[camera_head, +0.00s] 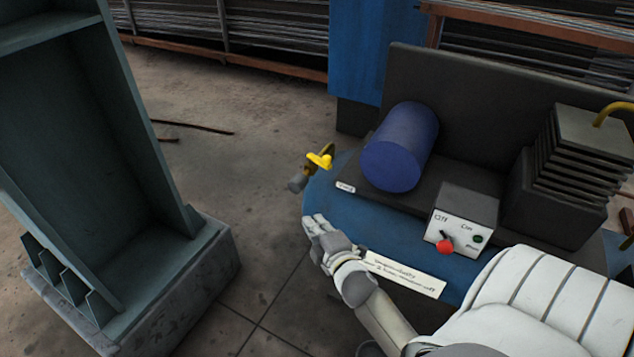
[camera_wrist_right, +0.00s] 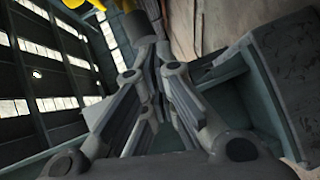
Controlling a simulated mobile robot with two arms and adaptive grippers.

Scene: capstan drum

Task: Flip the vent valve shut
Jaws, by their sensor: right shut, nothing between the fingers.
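The vent valve has a yellow lever (camera_head: 320,160) on a brass body. It sticks out from the left end of the blue tank (camera_head: 345,205), with a grey outlet (camera_head: 297,184) pointing down and left. My right gripper (camera_head: 313,223) is shut and empty, below the valve in the head view and apart from its lever there. In the right wrist view, yellow parts (camera_wrist_right: 78,7) show at the top edge, cut off by the frame, beyond my shut fingers (camera_wrist_right: 150,50). My left gripper is in neither view.
A control box (camera_head: 462,222) with a red-knobbed switch and a blue cylinder (camera_head: 400,150) sit on the tank. A finned block (camera_head: 585,150) stands at right. A green steel column (camera_head: 90,150) on a concrete base (camera_head: 190,285) stands left. Floor between is clear.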

